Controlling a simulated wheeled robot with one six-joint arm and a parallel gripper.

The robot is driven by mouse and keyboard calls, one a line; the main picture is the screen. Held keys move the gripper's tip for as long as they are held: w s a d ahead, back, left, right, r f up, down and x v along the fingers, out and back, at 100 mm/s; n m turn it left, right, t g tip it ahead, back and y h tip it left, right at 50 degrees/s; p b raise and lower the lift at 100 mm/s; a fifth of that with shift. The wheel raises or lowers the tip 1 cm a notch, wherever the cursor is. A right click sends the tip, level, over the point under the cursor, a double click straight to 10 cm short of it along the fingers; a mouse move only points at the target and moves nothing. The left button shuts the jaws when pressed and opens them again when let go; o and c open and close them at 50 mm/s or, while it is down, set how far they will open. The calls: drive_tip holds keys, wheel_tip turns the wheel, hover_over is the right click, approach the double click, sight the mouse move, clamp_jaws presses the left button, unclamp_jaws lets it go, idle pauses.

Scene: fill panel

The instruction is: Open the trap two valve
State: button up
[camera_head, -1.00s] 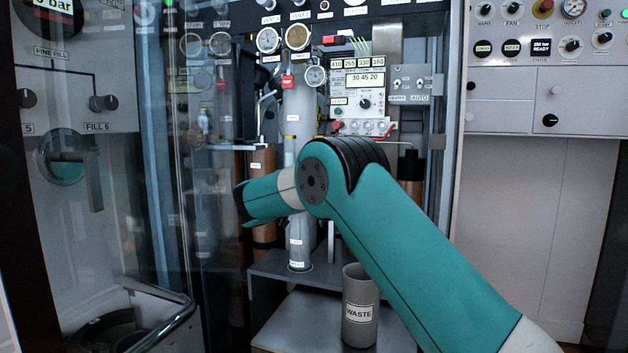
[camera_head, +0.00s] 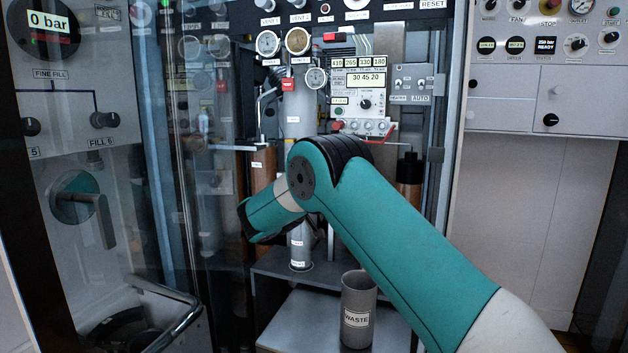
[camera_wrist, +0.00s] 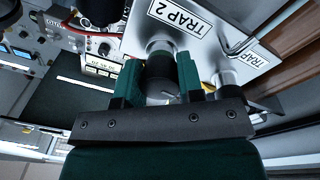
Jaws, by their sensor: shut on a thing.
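The trap two valve shows in the wrist view as a dark round knob (camera_wrist: 160,72) on a pale plate with a TRAP 2 label (camera_wrist: 189,18). My gripper (camera_wrist: 159,82) has its two green fingers on either side of the knob, shut on it. The knob's turn position cannot be read. In the camera_head view my teal arm bends down to the left in front of the tall grey column (camera_head: 292,130). The fingers and the valve cannot be made out there.
A grey WASTE bin (camera_head: 358,290) stands on the lower shelf (camera_head: 290,325). A glass door with a left panel (camera_head: 55,120) stands at the left. A white control box (camera_head: 358,75) is behind my arm.

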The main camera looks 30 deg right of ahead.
drive_tip(key=n+p, duration=0.2)
drive_tip(key=n, duration=0.1)
drive_tip(key=n+p, duration=0.2)
drive_tip(key=shift+r, duration=0.25)
drive_tip(key=n+y+p, duration=0.1)
drive_tip(key=n+p, duration=0.3)
drive_tip(key=n, duration=0.1)
drive_tip(key=shift+a+t, duration=0.1)
drive_tip(key=shift+t, duration=0.3)
drive_tip(key=n+p, duration=0.3)
drive_tip(key=shift+f+n, duration=0.15)
drive_tip(key=shift+n, duration=0.15)
drive_tip(key=n+p, duration=0.3)
drive_tip(key=n, duration=0.1)
drive_tip(key=shift+f, duration=0.2)
drive_tip(key=shift+f+n, duration=0.1)
drive_tip(key=shift+n, duration=0.3)
drive_tip(key=o, duration=0.9)
